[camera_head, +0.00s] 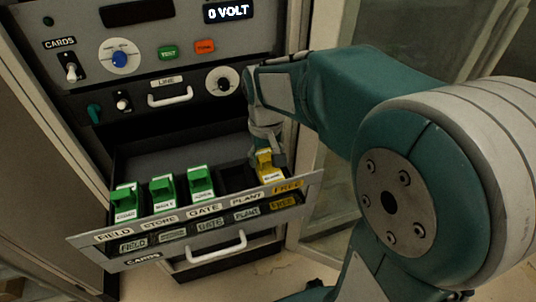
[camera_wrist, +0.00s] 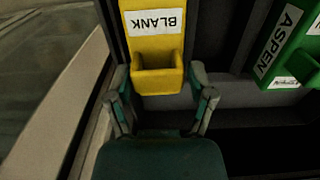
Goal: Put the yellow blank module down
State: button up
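The yellow blank module (camera_head: 267,167) stands upright in the rightmost bay of the pulled-out drawer (camera_head: 193,222), behind the yellow FREE label (camera_head: 287,187). In the wrist view the yellow module (camera_wrist: 154,50) shows its BLANK label and a box-shaped grip. My gripper (camera_wrist: 160,80) has one finger on each side of this grip, with a small gap seeming to show at each side. It looks open around the module. In the head view my gripper (camera_head: 268,150) is at the module's top, partly hidden by my arm. How deep the module sits cannot be seen.
Green modules stand in the FIELD (camera_head: 125,202), STORE (camera_head: 163,192) and GATE (camera_head: 201,183) bays. The PLANT bay (camera_head: 236,178) looks empty. A green ASPEN module (camera_wrist: 290,45) shows in the wrist view. The cabinet's right post (camera_head: 297,215) is close beside the drawer.

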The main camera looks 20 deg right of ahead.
jog(key=shift+a, duration=0.2)
jog(key=shift+d+r, duration=0.1)
jog(key=shift+d, duration=1.05)
jog(key=shift+r, duration=0.2)
jog(key=r, duration=0.2)
jog(key=a+r, duration=0.1)
jog(key=r, duration=0.3)
jog(key=shift+w+a, duration=0.1)
jog(key=shift+a, duration=0.3)
jog(key=s+r+t, duration=0.2)
jog(key=s+r, duration=0.3)
jog(key=s, duration=0.2)
jog(key=s+f+t, duration=0.1)
jog(key=s, duration=0.1)
jog(key=s+f+t, duration=0.1)
jog(key=s+f, duration=0.1)
jog(key=s+f+t, duration=0.1)
jog(key=s, duration=0.2)
jog(key=shift+s+d+f+t, duration=0.1)
jog(key=shift+d+f+t, duration=0.15)
jog(key=shift+d+t, duration=0.1)
